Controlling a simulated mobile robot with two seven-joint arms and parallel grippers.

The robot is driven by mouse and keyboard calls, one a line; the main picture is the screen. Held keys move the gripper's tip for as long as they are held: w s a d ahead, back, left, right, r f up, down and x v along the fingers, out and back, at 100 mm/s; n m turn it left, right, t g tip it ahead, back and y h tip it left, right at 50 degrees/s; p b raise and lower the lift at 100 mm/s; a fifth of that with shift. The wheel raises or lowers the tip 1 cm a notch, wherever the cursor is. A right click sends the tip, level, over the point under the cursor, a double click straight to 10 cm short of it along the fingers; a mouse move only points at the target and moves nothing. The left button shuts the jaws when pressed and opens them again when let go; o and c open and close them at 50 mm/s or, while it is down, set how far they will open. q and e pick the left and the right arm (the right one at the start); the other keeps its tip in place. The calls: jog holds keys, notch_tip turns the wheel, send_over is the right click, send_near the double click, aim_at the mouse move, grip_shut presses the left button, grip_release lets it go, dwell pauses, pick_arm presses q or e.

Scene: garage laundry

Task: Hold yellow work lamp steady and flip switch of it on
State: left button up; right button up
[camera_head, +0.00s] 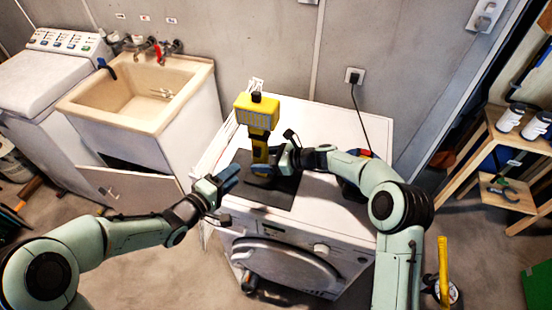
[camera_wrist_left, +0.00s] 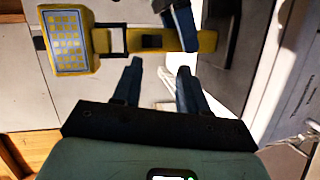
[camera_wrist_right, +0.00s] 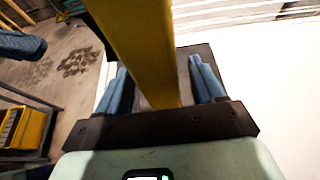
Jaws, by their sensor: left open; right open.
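The yellow work lamp (camera_head: 257,112) stands upright on a dark mat (camera_head: 270,194) on the white front-loading machine. Its lit-panel head also shows in the left wrist view (camera_wrist_left: 70,42), with a black switch (camera_wrist_left: 152,41) on the yellow handle. My right gripper (camera_head: 270,160) is open around the lower handle. In the right wrist view the yellow handle (camera_wrist_right: 142,45) passes between its blue fingers, with no clear grip on it. My left gripper (camera_head: 230,177) is open and empty to the left of the lamp, its fingers (camera_wrist_left: 158,65) pointing at the handle, apart from it.
A sink (camera_head: 142,93) and a top-loading washer (camera_head: 50,75) stand at the left. A black cord runs from the wall outlet (camera_head: 354,76) down behind the machine. Red and blue items sit partly hidden behind my right arm. A wooden shelf (camera_head: 510,190) is at the right.

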jog(key=shift+w+a+f, duration=0.2)
jog(key=shift+a, duration=0.3)
